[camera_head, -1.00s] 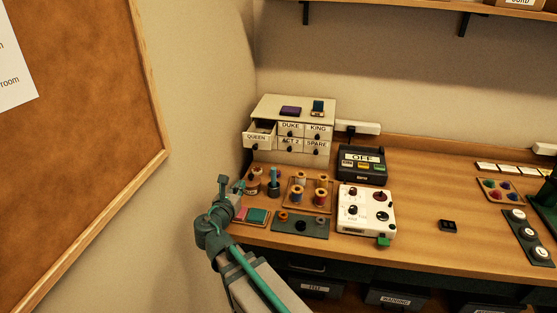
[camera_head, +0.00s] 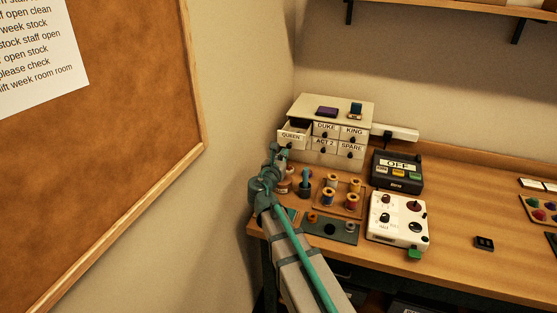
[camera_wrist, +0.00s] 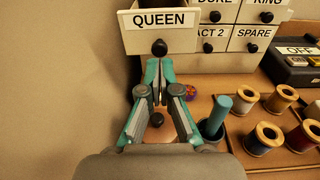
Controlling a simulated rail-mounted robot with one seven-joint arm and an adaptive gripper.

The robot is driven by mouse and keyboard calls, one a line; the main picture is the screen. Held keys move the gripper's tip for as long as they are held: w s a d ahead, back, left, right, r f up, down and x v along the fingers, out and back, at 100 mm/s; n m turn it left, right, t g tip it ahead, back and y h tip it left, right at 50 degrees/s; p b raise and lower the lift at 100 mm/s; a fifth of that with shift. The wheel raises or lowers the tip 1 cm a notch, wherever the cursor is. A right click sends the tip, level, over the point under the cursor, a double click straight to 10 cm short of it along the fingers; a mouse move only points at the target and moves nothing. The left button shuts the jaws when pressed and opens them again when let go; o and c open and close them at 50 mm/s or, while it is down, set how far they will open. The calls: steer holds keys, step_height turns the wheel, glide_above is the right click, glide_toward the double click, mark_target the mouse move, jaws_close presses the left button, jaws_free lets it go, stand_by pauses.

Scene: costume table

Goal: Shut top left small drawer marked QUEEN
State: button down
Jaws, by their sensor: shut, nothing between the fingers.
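The drawer marked QUEEN (camera_head: 291,136) is the top left small drawer of a cream drawer cabinet (camera_head: 334,108). It stands pulled out, and its open top shows. In the wrist view its front (camera_wrist: 160,39) with a dark round knob fills the upper middle. My gripper (camera_head: 279,149) is just in front of and below this drawer. In the wrist view the closed fingertips (camera_wrist: 159,64) point at the drawer front, just below the knob. They hold nothing. I cannot tell whether they touch the drawer.
Thread spools (camera_head: 331,181) on a wooden tray and a teal-handled tool in a dark cup (camera_wrist: 214,121) stand close to the right of my gripper. The wall is close on the left. A box marked OFF (camera_head: 397,172) and a white control box (camera_head: 398,218) are farther right.

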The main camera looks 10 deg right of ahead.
mark_target(289, 147)
steer(key=shift+p+x, duration=0.5)
steer(key=shift+x, duration=1.4)
steer(key=x, duration=0.8)
steer(key=r+x, duration=0.1)
steer(key=x, duration=0.3)
steer(key=shift+w, duration=0.2)
steer(key=shift+w+d+r, duration=0.1)
steer(key=shift+d+r, duration=0.05)
steer(key=shift+r, duration=0.05)
